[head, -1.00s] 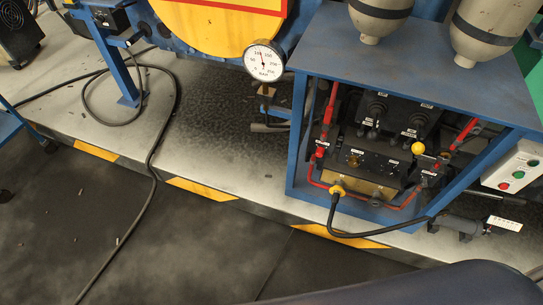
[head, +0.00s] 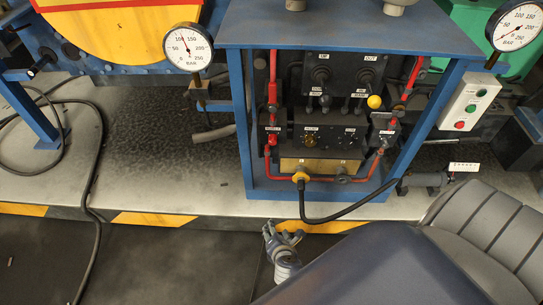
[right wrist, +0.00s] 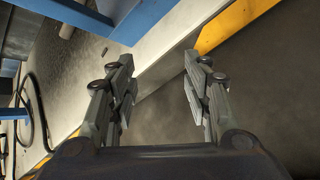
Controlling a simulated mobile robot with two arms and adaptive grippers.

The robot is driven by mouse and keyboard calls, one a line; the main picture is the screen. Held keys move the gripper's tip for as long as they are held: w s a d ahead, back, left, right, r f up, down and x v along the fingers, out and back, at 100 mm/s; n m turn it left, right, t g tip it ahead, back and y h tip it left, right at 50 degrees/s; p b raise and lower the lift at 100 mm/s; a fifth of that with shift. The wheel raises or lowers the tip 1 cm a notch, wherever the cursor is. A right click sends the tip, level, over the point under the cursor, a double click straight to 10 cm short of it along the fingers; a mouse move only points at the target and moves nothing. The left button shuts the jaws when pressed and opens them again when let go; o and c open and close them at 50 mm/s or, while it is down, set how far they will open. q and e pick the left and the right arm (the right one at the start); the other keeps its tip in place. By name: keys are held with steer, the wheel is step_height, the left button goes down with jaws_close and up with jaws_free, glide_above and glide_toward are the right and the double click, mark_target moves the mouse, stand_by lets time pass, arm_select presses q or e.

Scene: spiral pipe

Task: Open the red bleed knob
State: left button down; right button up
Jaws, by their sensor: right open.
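The control panel (head: 318,136) sits inside a blue frame in the head view. I cannot tell for certain which one is the bleed knob. My right gripper (head: 280,240) is low in front of the frame, below and apart from the panel. In the right wrist view my right gripper (right wrist: 158,62) is open and empty, over the floor edge. The panel does not show there. My left gripper is not in view.
A black hose (head: 325,217) with a yellow connector (head: 301,177) loops in front of the panel. A yellow ball (head: 374,102) stands at its right. Pressure gauges show at left (head: 188,48) and right (head: 516,25). A push-button box (head: 470,101) is right of the frame.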

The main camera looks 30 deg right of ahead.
steer(key=w+d+r+n+t+h+b, duration=0.3)
steer(key=w+r+n+b, duration=0.15)
steer(key=w+r, duration=0.35)
steer(key=n+t+h+b, duration=0.3)
steer(key=n, duration=0.2)
glide_toward(273, 144)
steer(key=b+x, duration=0.1)
steer(key=x, duration=0.6)
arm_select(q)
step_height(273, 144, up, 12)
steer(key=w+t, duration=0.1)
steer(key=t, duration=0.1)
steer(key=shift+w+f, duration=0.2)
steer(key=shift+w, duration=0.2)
arm_select(e)
steer(key=shift+x, duration=0.75)
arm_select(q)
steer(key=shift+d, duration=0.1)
arm_select(e)
steer(key=c, duration=1.1)
